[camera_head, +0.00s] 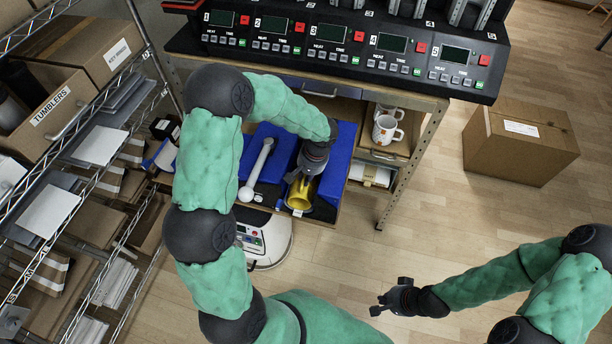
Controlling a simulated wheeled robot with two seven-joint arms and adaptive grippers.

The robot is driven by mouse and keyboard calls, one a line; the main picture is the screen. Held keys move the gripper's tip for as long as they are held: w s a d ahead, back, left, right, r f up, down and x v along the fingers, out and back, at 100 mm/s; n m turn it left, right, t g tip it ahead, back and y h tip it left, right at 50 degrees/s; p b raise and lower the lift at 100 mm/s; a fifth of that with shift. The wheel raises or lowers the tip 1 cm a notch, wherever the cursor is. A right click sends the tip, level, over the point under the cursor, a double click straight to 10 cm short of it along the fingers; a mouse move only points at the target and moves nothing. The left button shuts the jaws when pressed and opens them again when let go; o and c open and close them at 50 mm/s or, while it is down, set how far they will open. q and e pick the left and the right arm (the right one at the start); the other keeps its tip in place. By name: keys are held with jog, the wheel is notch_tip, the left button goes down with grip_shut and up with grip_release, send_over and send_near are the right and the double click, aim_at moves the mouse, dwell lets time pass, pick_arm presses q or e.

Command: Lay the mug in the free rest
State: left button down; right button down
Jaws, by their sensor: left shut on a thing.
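A yellow mug (300,193) is over the right-hand dark gap between the blue blocks (339,162) of an open drawer. It lies tilted, with its open mouth towards the bottom of the view. My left gripper (302,177) is shut on the mug from above and hides its far part. I cannot tell whether the mug touches the bottom of the rest. A white long-handled thing (257,170) lies in the rest to the left. My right gripper (388,298) is open and empty over the floor, well away from the drawer.
A row of numbered press controls (343,45) runs along the bench above the drawer. White mugs (387,128) stand on a shelf to the right. A wire rack with boxes (70,110) fills the left. A cardboard box (520,145) sits on the floor at right.

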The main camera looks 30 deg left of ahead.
pick_arm(q)
jog(key=shift+s+r, duration=0.1)
jog(key=shift+r, duration=0.05)
jog(key=shift+s, duration=0.1)
jog(key=shift+s, duration=0.25)
jog(key=s+d+b, duration=0.3)
jog(key=s+b, duration=0.1)
jog(key=s, duration=0.8)
jog(key=shift+s, duration=0.2)
dwell(2.2)
jog(key=shift+r, duration=0.25)
notch_tip(320, 180, up, 5)
jog(key=p, duration=0.3)
jog(key=shift+f+p, duration=0.1)
jog(key=shift+p, duration=0.3)
dwell(0.4)
